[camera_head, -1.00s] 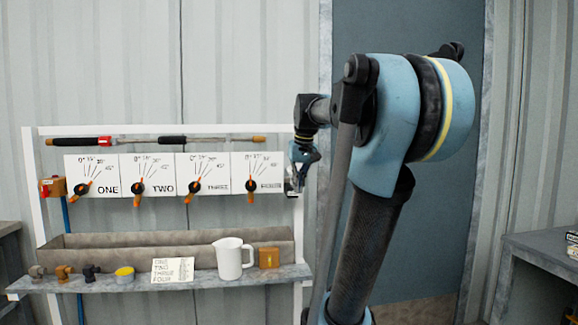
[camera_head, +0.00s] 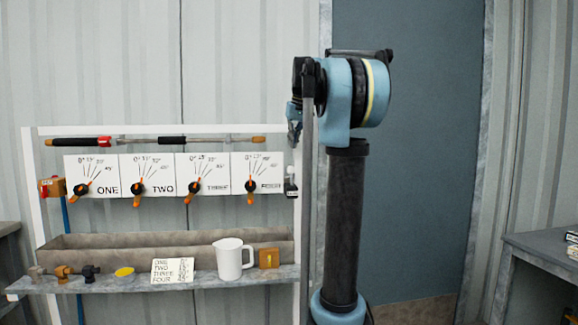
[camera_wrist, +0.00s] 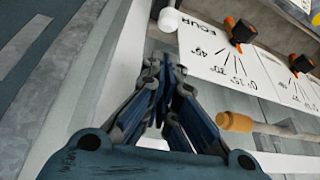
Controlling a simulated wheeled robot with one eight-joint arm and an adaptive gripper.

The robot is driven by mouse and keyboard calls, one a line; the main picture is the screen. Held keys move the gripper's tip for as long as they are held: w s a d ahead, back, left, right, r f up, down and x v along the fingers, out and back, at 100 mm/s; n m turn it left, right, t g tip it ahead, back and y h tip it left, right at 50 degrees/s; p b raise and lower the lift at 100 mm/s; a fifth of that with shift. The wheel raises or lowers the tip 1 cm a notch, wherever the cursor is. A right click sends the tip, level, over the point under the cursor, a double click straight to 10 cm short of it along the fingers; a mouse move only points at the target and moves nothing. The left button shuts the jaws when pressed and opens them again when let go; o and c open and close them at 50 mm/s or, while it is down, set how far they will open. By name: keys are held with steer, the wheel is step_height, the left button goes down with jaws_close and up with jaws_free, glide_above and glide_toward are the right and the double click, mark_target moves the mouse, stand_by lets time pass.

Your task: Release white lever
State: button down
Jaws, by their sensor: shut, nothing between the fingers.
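In the wrist view a white rounded end (camera_wrist: 168,20) beside the FOUR plate looks like the same part. My gripper (camera_head: 294,140) is above it in the head view, apart from it. In the wrist view my gripper (camera_wrist: 165,65) has its fingers together, with nothing held. The lever's exact position is too small to tell.
Plates with orange-tipped black dials (camera_head: 250,186) line the rack. A lance (camera_head: 160,140) lies along its top. A grey bench (camera_head: 545,250) stands at right.

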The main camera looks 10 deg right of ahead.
glide_above(291, 176)
steer(key=w, duration=0.5)
step_height(291, 176, down, 9)
steer(key=shift+f, duration=0.15)
